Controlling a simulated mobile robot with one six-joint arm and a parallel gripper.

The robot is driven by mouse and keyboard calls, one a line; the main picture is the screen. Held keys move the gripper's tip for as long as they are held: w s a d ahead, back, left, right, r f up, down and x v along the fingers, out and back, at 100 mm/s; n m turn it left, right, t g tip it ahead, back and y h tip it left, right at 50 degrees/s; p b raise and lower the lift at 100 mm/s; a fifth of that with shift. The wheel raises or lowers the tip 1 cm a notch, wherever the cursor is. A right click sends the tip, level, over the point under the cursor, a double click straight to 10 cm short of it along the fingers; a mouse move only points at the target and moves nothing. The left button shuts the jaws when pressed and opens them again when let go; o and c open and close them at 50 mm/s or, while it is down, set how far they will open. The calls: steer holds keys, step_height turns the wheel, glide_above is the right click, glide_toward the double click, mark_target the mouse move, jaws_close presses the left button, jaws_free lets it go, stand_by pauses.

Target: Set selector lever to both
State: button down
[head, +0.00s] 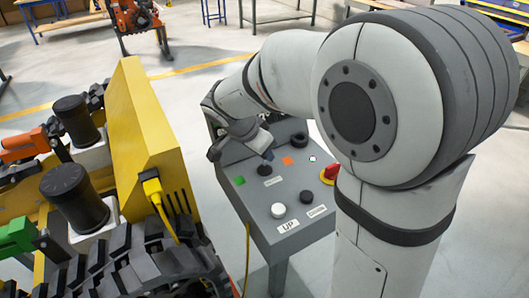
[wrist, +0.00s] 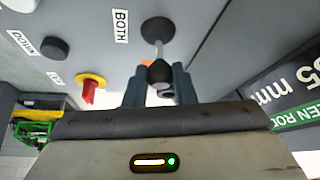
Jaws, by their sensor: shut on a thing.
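The selector lever has a round black base (wrist: 158,30), a thin light stem and a dark knob (wrist: 160,72) in the wrist view. My gripper (wrist: 158,80) is shut on the knob, one finger on each side. The white BOTH label (wrist: 120,25) lies beside the base. In the head view my gripper (head: 267,153) is over the far part of the grey control panel (head: 256,208). It hides the knob there, and the black base (head: 264,171) shows just in front. An orange mark (head: 288,160) and a green mark (head: 239,180) lie near the base.
The panel also has a red-and-yellow switch (head: 329,174), a white button (head: 278,210), a black button (head: 307,196) and an UP label (head: 288,226). A yellow tracked carrier (head: 150,140) stands close on the left. Open floor lies behind.

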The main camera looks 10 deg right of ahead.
steer(key=c, duration=1.2)
jaws_free()
steer(key=shift+a+r, duration=0.1)
steer(key=shift+a+r, duration=0.15)
steer(key=shift+r, duration=0.15)
steer(key=v, duration=0.7)
steer(key=shift+s, duration=0.1)
